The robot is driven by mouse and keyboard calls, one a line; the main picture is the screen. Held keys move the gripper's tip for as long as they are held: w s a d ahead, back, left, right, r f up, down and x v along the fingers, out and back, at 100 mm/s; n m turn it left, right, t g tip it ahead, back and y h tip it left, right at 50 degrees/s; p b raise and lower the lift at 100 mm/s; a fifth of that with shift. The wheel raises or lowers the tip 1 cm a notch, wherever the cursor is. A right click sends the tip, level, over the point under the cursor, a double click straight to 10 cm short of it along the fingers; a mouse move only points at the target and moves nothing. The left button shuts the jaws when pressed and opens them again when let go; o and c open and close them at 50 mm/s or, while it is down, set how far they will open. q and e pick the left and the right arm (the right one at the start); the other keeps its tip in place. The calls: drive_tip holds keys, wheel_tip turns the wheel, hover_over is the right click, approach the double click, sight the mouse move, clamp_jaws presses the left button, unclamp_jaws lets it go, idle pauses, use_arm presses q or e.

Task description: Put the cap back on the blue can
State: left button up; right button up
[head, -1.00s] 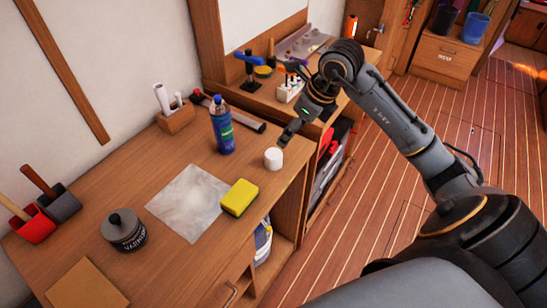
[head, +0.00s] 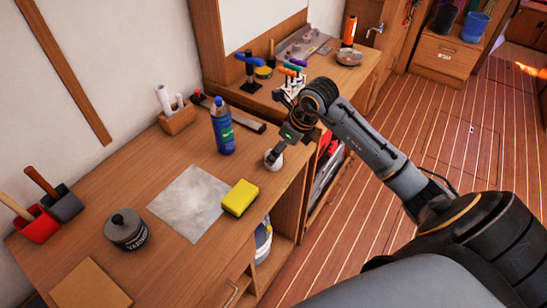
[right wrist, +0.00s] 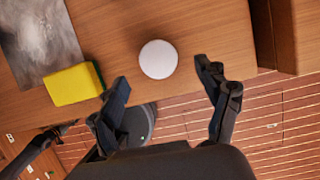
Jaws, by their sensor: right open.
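The blue can (head: 222,128) stands upright on the wooden bench, near the wall. The white cap (head: 274,165) sits on the bench to the right of the can, near the bench's right edge. In the right wrist view the cap (right wrist: 158,59) shows as a white disc just beyond and between my fingertips. My right gripper (head: 275,153) is open, with its fingers (right wrist: 163,76) spread on either side of the cap's line. The fingers hide part of the cap in the head view; I cannot tell whether they touch it.
A yellow sponge (head: 240,198) and a grey sheet (head: 190,203) lie left of the cap. A dark lidded tin (head: 125,231) and a wooden holder (head: 177,121) stand farther left. A dark bar (head: 240,118) lies behind the can. The bench between can and cap is clear.

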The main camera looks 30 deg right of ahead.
sight(277, 165)
drive_tip(key=shift+w+a+f, duration=0.1)
drive_tip(key=shift+a+f, duration=0.05)
drive_tip(key=shift+f, duration=0.15)
drive_tip(key=p+x, duration=0.1)
drive_tip(key=x, duration=0.2)
drive_tip(key=shift+f+p, duration=0.3)
drive_tip(key=shift+p, duration=0.1)
drive_tip(key=shift+w+f, duration=0.2)
drive_tip(key=shift+f, duration=0.3)
drive_tip(key=c, duration=0.8)
